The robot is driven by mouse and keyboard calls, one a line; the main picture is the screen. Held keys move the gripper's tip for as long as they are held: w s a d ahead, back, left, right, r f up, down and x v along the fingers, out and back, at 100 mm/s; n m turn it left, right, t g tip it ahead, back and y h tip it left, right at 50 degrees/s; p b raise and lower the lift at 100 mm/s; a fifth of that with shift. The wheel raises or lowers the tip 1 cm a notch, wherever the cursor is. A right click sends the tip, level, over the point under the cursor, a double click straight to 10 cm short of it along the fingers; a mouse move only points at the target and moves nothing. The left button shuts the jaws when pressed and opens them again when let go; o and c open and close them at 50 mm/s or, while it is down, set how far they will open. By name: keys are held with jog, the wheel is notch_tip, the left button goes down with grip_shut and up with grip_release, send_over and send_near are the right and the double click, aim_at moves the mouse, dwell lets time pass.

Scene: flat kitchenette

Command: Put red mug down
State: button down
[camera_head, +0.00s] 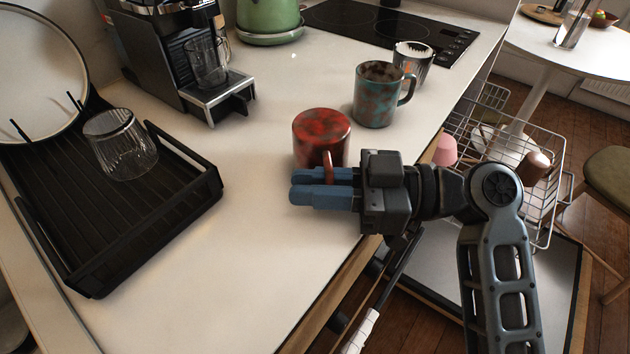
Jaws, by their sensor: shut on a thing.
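The red mug (321,134) is at the middle of the view, over the white counter. It looks upside down, with a closed reddish, mottled round face on top. My gripper (300,186) comes in from the right, with its blue fingers shut on the mug's handle at the near side. The fingers hide the mug's lower near part and most of the handle. I cannot tell whether the mug touches the counter (255,245).
A teal mottled mug (376,98) and a patterned cup (412,62) stand behind, to the right. A black dish rack (130,215) with a glass (120,145) is at left. A coffee machine (160,50) stands behind. An open dishwasher rack (500,180) is at right. The near counter is clear.

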jog(key=shift+f, duration=0.15)
jog(key=c, duration=1.1)
grip_release()
jog(key=shift+d+r, duration=0.15)
jog(key=shift+r, duration=0.05)
jog(key=s+d+b, duration=0.1)
jog(key=d+b, duration=0.1)
jog(key=d, duration=0.9)
jog(key=shift+d, duration=0.4)
